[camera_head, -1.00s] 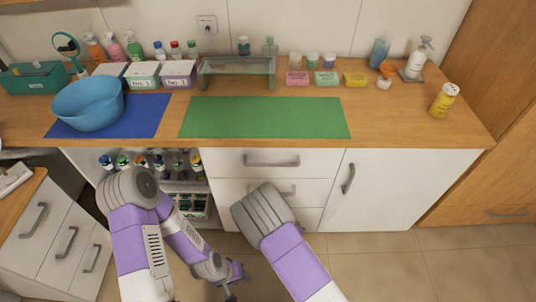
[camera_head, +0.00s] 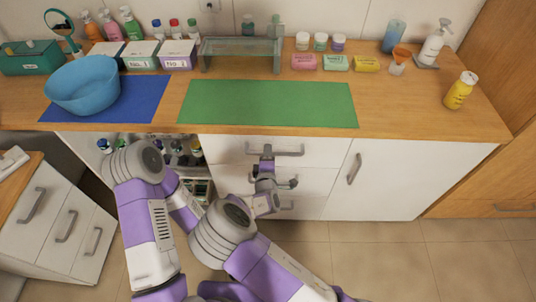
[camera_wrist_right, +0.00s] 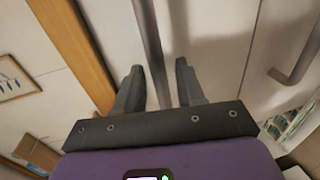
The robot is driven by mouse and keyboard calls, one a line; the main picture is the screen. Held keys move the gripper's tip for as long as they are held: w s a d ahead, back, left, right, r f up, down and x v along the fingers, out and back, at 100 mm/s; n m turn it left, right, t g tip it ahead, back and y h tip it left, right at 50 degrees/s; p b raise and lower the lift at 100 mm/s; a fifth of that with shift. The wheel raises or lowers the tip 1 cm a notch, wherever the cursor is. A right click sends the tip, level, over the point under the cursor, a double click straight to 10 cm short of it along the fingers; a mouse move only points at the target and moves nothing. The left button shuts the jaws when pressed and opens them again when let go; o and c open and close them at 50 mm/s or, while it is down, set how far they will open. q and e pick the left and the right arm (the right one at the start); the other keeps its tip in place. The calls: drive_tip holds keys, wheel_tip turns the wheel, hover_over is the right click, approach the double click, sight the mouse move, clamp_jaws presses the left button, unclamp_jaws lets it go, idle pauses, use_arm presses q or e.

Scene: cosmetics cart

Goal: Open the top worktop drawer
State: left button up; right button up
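The top worktop drawer (camera_head: 225,149) has a white front under the wooden worktop and looks closed. Its grey bar handle (camera_head: 290,151) runs along the front. My right gripper (camera_head: 267,152) is at this handle, toward its left end, and hides part of it. In the right wrist view, my right gripper (camera_wrist_right: 159,68) is open, with its two fingers apart. A grey bar, seemingly the handle (camera_wrist_right: 149,40), runs between the fingertips, nearer the left one; I cannot tell if they touch. My left gripper is hidden behind my right arm.
A lower drawer handle (camera_head: 287,207) is just below my right wrist. A cupboard door handle (camera_head: 354,168) is to the right, and an open shelf bay with bottles (camera_head: 196,148) to the left. A green mat (camera_head: 268,104) and a blue bowl (camera_head: 82,87) are on the worktop.

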drive_tip(key=shift+w+f, duration=0.1)
drive_tip(key=shift+w, duration=0.3)
clamp_jaws()
drive_tip(key=shift+s, duration=0.1)
